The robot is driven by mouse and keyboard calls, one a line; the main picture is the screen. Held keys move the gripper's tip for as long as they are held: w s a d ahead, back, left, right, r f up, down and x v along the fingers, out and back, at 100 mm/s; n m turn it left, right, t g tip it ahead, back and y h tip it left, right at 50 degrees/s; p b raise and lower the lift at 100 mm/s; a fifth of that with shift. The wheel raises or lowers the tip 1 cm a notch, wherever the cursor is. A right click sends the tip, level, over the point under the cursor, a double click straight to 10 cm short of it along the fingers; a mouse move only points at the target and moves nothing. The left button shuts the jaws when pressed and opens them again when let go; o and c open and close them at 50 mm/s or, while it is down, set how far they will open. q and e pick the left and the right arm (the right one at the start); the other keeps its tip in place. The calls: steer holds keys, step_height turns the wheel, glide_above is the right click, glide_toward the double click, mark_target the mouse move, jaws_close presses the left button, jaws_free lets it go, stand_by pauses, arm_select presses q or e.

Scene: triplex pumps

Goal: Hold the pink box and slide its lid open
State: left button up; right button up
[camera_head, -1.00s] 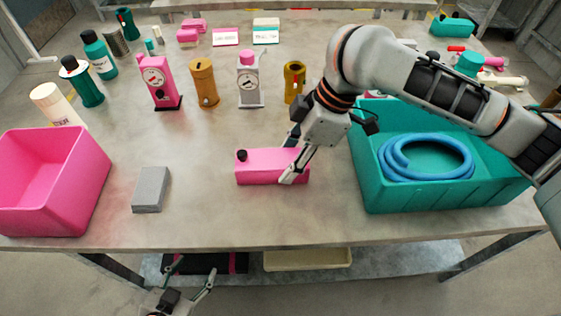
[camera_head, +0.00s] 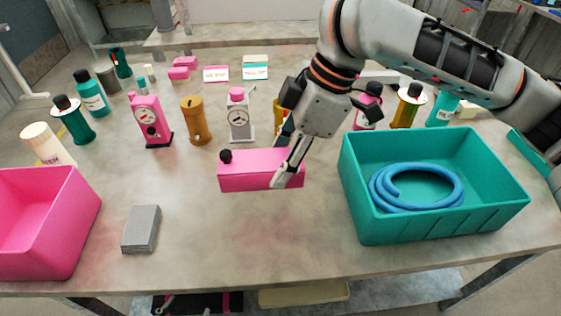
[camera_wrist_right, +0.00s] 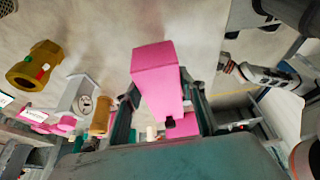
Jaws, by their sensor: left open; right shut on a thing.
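The long pink box (camera_head: 245,181) is in the middle of the workbench, with a black knob (camera_head: 225,156) on top at its left end. My right gripper (camera_head: 283,162) is shut across the box near its right end, one finger on the near side and one behind. In the right wrist view the pink box (camera_wrist_right: 160,85) sits between the two fingers. I cannot tell whether it touches the bench. The lid shows no clear gap. My left gripper (camera_head: 166,303) is open and empty, below the bench's front edge, mostly cut off by the frame.
A teal crate (camera_head: 440,229) with a coiled blue hose (camera_head: 374,190) stands right of the box. A pink bin (camera_head: 75,235) and a grey block (camera_head: 141,229) are to the left. Bottles and gauges stand behind. The bench (camera_head: 200,245) in front of the box is clear.

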steer(key=shift+f, duration=0.7)
steer(key=shift+f, duration=0.7)
steer(key=shift+f, duration=1.3)
steer(key=shift+f, duration=0.7)
steer(key=shift+f, duration=1.55)
